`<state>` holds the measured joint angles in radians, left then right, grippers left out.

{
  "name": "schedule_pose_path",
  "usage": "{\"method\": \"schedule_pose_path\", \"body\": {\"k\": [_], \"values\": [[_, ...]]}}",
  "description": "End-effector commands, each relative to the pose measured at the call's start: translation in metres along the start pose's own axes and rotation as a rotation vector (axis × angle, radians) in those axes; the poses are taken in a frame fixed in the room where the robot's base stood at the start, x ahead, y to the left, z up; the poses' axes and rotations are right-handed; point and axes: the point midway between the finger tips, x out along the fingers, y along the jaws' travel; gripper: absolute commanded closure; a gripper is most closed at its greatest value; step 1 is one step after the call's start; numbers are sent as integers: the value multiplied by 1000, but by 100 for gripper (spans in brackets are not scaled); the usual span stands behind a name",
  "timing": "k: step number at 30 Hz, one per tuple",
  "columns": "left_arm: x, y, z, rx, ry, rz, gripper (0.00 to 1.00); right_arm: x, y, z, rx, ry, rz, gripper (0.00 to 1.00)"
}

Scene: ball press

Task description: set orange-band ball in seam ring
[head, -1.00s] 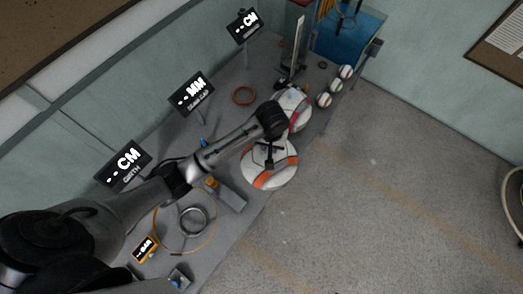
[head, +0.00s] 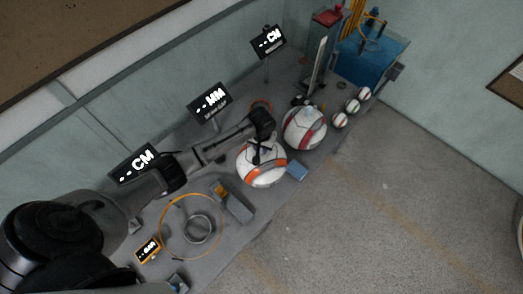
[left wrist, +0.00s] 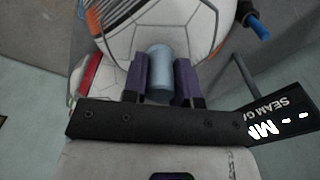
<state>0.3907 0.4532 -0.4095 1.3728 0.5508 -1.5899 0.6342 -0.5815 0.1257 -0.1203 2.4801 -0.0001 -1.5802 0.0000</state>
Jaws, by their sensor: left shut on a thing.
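The orange-band ball (head: 262,178), white with orange panels, is under my left gripper (head: 258,152) in the head view. In the left wrist view its white panels (left wrist: 165,15) fill the top. The left fingers (left wrist: 160,80) are shut on a light blue round post (left wrist: 160,68) at the ball's surface. I cannot tell whether the ball touches the counter or hangs just above it. A reddish ring (head: 260,104) lies behind my wrist, partly hidden. A grey metal ring (head: 199,229) lies nearer. My right gripper is not in view.
A red-banded ball (head: 305,128) stands close right of the orange-band ball, with a blue block (head: 297,170) in front. A grey block (head: 236,207) and yellow hoop (head: 163,222) lie nearer. The seam gap sign (head: 210,103) stands behind my arm. Several small balls (head: 352,106) sit at right.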

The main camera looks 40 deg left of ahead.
Motion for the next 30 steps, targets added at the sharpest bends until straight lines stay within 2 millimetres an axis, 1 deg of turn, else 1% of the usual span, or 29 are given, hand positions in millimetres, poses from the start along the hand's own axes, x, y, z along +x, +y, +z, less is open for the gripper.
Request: {"method": "schedule_pose_path", "body": {"k": [6,9,20,26,27,30], "values": [[26,0,0,0,-1,-2,100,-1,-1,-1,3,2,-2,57],[34,0,0,0,0,-1,100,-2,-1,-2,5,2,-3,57],[37,0,0,0,1,-1,100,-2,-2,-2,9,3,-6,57],[42,0,0,0,0,-1,100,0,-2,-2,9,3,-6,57],[43,0,1,0,-1,-2,73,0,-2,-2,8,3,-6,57],[43,0,1,0,-1,-2,63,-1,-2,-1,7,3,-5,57]]}}
